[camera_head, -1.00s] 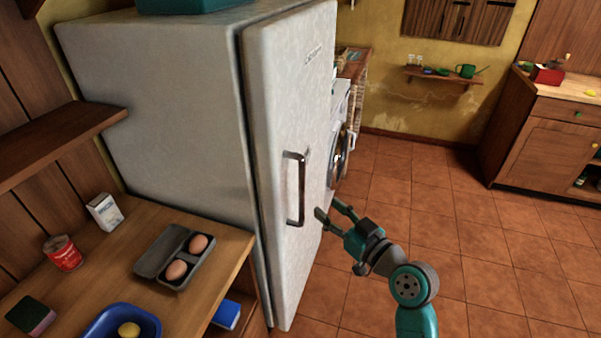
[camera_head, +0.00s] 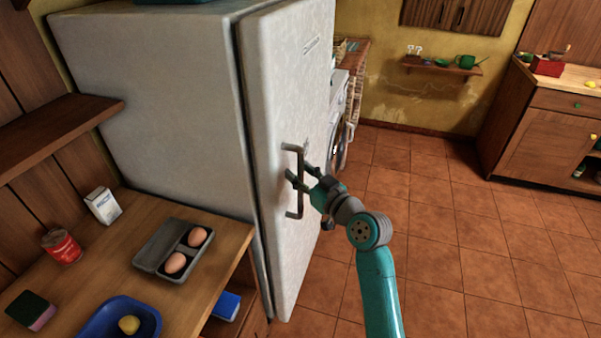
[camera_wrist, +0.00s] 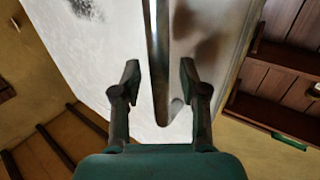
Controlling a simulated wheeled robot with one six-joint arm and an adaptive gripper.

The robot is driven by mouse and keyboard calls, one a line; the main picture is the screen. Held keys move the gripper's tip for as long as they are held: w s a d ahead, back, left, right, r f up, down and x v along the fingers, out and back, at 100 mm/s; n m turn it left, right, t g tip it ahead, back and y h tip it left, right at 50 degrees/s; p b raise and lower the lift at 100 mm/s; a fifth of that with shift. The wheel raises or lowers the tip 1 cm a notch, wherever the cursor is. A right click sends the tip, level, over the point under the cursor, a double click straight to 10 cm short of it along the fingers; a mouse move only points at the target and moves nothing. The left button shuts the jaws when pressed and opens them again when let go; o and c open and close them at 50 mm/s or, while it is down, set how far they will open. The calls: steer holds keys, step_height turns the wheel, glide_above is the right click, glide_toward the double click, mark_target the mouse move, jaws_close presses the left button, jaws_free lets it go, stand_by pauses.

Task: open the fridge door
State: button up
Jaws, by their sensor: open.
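The white fridge (camera_head: 165,110) stands at the left, and its door (camera_head: 280,90) looks shut against the body. A dark metal bar handle (camera_head: 291,149) runs upright on the door front. My gripper (camera_head: 298,174) is at the handle's middle, with its fingers open. In the wrist view the handle (camera_wrist: 158,60) comes down between the two open fingertips of my gripper (camera_wrist: 159,75), with a gap on each side. The fingers hide part of the handle in the head view.
A wooden counter (camera_head: 205,290) at the lower left holds an egg carton (camera_head: 160,245), a red can (camera_head: 62,247), a small white carton (camera_head: 103,205) and a blue tray (camera_head: 95,325). The tiled floor (camera_head: 460,240) to the right is clear. A washing machine (camera_head: 337,110) stands beyond the fridge.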

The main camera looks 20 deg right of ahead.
steer(key=shift+w, duration=0.1)
jaws_close()
steer(key=shift+d, duration=0.1)
